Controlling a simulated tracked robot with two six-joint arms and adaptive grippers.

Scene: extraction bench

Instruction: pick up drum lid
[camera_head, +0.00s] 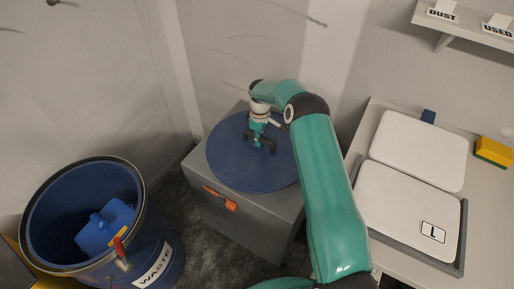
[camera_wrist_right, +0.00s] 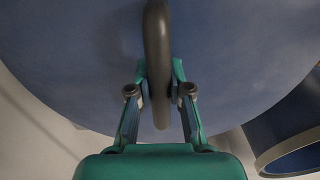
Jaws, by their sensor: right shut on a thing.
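The drum lid is a round blue disc (camera_head: 228,165) lying on top of a grey cabinet in the head view. A dark bar handle (camera_wrist_right: 157,45) stands on the lid and fills the middle of the right wrist view. My right gripper (camera_head: 262,148) reaches down over the lid. In the right wrist view its two fingers (camera_wrist_right: 160,92) are shut on the handle, one on each side. Part of the lid is hidden by my right arm. My left gripper is not in view.
A blue drum (camera_head: 43,219) marked WASTE stands open at the lower left with a blue container (camera_head: 104,226) inside. The grey cabinet (camera_head: 247,219) has an orange latch (camera_head: 220,198). On the right, a bench holds white pads (camera_head: 418,150) and a yellow sponge (camera_head: 494,152).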

